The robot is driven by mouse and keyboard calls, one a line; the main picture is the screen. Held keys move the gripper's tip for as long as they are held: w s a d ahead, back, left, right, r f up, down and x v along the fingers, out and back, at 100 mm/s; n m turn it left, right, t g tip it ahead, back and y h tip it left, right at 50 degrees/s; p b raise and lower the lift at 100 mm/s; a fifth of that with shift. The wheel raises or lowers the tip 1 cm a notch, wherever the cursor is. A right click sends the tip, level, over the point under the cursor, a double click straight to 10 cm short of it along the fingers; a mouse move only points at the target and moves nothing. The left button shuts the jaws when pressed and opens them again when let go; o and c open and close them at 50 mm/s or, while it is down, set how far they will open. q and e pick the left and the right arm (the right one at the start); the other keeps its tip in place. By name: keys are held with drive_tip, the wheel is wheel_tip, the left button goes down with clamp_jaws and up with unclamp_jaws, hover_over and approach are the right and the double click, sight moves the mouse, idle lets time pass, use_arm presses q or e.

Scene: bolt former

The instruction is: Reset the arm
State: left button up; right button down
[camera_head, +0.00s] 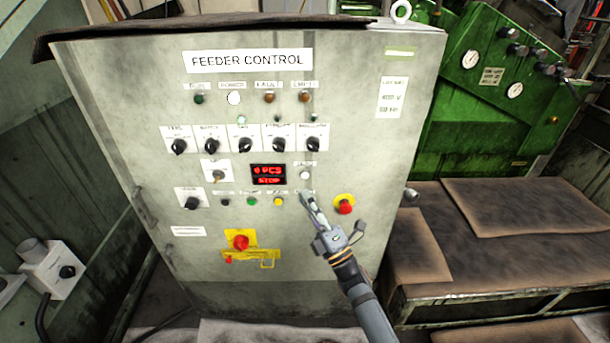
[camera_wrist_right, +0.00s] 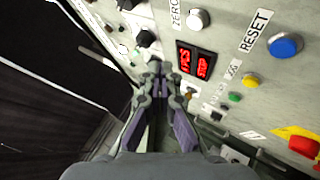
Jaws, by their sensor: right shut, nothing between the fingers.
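My right gripper (camera_head: 309,198) comes up from the lower right in the head view, its fingers in front of the grey feeder control cabinet (camera_head: 330,80). In the right wrist view its fingertips (camera_wrist_right: 157,68) are together with nothing between them. A blue button (camera_wrist_right: 285,45) labelled RESET (camera_wrist_right: 255,30) is to the right of the fingertips there, apart from them. In the head view the gripper hides that button. Whether the fingertips touch the panel cannot be told. My left gripper is in neither view.
A red display (camera_head: 268,175) reads STOP. A yellow button (camera_head: 278,201), a green button (camera_head: 251,202) and a red emergency button (camera_head: 345,207) are near the gripper. A green machine (camera_head: 450,130) and a bench with brown mats (camera_head: 500,205) stand at right.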

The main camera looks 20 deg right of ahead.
idle(0.4)
drive_tip(key=d+f+m+g+h+p, duration=0.1)
drive_tip(key=d+f+m+g+h, duration=0.2)
drive_tip(key=f, duration=0.7)
drive_tip(key=d+f+m+g+h, duration=0.1)
drive_tip(key=f+m+g+h, duration=0.1)
drive_tip(key=f+m, duration=0.5)
drive_tip(key=s+d+f+m+g+h+p, duration=0.1)
drive_tip(key=s+d+f+m+g, duration=0.3)
drive_tip(key=f, duration=0.7)
drive_tip(key=s+a+f+g+h, duration=0.1)
drive_tip(key=s+f+g, duration=0.1)
drive_tip(key=s+f, duration=0.65)
drive_tip(key=s+d+f+m+g, duration=0.1)
drive_tip(key=s+f+m+g, duration=0.2)
drive_tip(key=s+f, duration=0.4)
drive_tip(key=s+d+f+m+g+h+p, duration=0.1)
drive_tip(key=s+f+m+g, duration=0.2)
drive_tip(key=s+f, duration=0.4)
drive_tip(key=s+d+f+m+g, duration=0.2)
drive_tip(key=s+f+g, duration=0.3)
drive_tip(key=s, duration=1.4)
wheel_tip(320, 180, down, 3)
drive_tip(key=shift+s+r+m+p, duration=0.1)
drive_tip(key=shift+s+m+p, duration=0.05)
drive_tip(key=shift+m+p, duration=0.25)
